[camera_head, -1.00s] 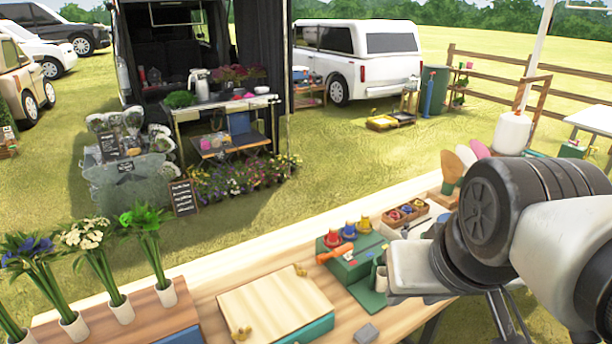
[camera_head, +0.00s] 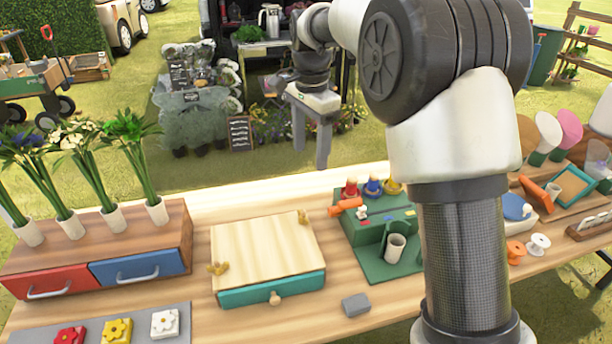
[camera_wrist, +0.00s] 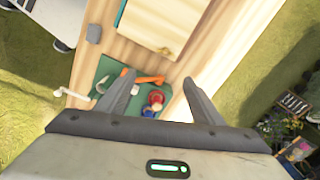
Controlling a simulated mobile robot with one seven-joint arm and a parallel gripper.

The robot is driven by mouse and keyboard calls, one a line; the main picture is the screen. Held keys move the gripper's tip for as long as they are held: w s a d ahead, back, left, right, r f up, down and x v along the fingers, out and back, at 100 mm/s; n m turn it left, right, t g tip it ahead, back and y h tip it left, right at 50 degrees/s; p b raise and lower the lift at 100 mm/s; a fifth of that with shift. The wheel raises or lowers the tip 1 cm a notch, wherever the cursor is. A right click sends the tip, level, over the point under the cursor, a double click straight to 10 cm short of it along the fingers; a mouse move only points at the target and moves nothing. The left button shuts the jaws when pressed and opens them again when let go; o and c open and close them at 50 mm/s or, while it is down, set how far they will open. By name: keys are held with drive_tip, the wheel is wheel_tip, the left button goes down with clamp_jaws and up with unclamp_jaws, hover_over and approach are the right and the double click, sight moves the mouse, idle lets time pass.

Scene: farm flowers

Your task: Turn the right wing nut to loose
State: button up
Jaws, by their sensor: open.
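A wooden press with a pale top board (camera_head: 262,248) and a teal lower part sits on the table. The right wing nut (camera_head: 303,216), small and brass-coloured, is at its back right corner. The left wing nut (camera_head: 218,268) is at its front left corner. In the wrist view, the board (camera_wrist: 158,22) is at the top, with one wing nut (camera_wrist: 163,50) near its lower edge. My gripper (camera_head: 312,150) is open and empty, pointing down, high and beyond the table's back edge. It also shows in the wrist view (camera_wrist: 158,80), apart from the press.
Right of the press is a green stand (camera_head: 375,225) with an orange-handled tool (camera_head: 345,206) and coloured knobs. A grey block (camera_head: 356,305) lies in front. Flower vases stand on a drawer box (camera_head: 95,250) at left. Table around the press is mostly clear.

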sight(303, 214)
drive_tip(key=shift+m, duration=0.5)
drive_tip(key=f, duration=0.7)
drive_tip(key=w+a+f+b, duration=0.1)
drive_tip(key=f, duration=0.6)
drive_tip(key=a+f+b, duration=0.1)
drive_tip(key=f, duration=0.5)
drive_tip(key=shift+w+f, duration=0.35)
drive_tip(key=shift+f, duration=0.05)
drive_tip(key=c, duration=1)
drive_tip(key=shift+c, duration=0.2)
